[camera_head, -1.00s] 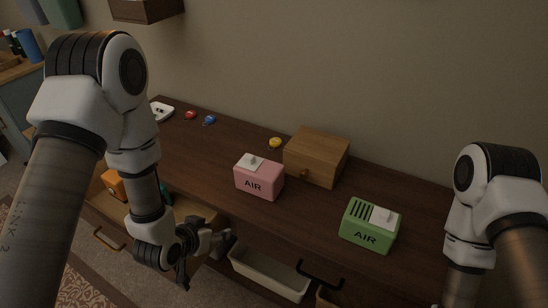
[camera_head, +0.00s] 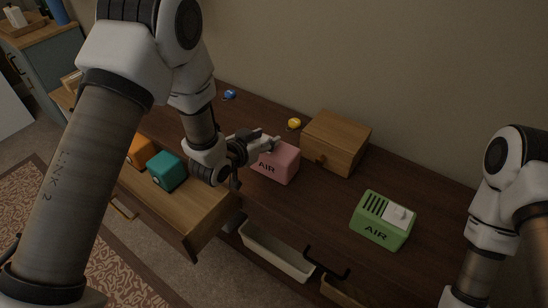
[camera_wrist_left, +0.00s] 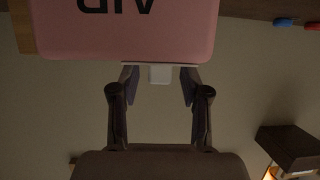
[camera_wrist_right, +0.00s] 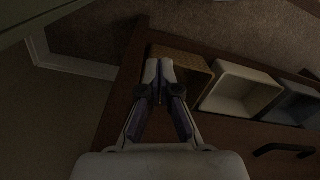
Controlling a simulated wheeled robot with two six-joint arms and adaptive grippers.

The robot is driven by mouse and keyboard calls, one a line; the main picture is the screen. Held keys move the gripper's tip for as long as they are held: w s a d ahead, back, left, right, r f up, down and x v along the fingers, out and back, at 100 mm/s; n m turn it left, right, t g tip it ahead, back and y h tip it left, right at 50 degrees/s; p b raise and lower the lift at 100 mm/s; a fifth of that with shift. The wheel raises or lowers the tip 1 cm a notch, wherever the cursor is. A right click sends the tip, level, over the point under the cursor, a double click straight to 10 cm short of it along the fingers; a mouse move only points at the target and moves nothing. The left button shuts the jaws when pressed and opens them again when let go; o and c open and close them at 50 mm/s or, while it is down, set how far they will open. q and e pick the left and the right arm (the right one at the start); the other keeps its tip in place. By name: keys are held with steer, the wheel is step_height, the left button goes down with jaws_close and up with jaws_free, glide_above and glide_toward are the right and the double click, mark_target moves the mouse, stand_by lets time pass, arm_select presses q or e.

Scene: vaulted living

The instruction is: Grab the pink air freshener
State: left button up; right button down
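The pink air freshener (camera_head: 277,165), a box marked AIR, stands on the dark wooden sideboard top. My left gripper (camera_head: 262,143) is at its upper left side, with its fingers over the top of the box. In the left wrist view the pink box (camera_wrist_left: 125,35) fills the top of the picture, upside down. The left fingers (camera_wrist_left: 160,75) are spread on either side of its small white top piece (camera_wrist_left: 160,74), with gaps showing. My right gripper (camera_wrist_right: 158,75) has its fingertips together, with nothing seen between them, in the right wrist view.
A green air freshener (camera_head: 382,220) stands to the right. A wooden box (camera_head: 336,142) with a knob is just behind the pink one. A teal cube (camera_head: 166,171) and an orange cube (camera_head: 141,152) sit in an open drawer at left. A white bin (camera_head: 275,252) is below.

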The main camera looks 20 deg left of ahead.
arm_select(q)
jaws_close()
steer(key=shift+r, duration=0.1)
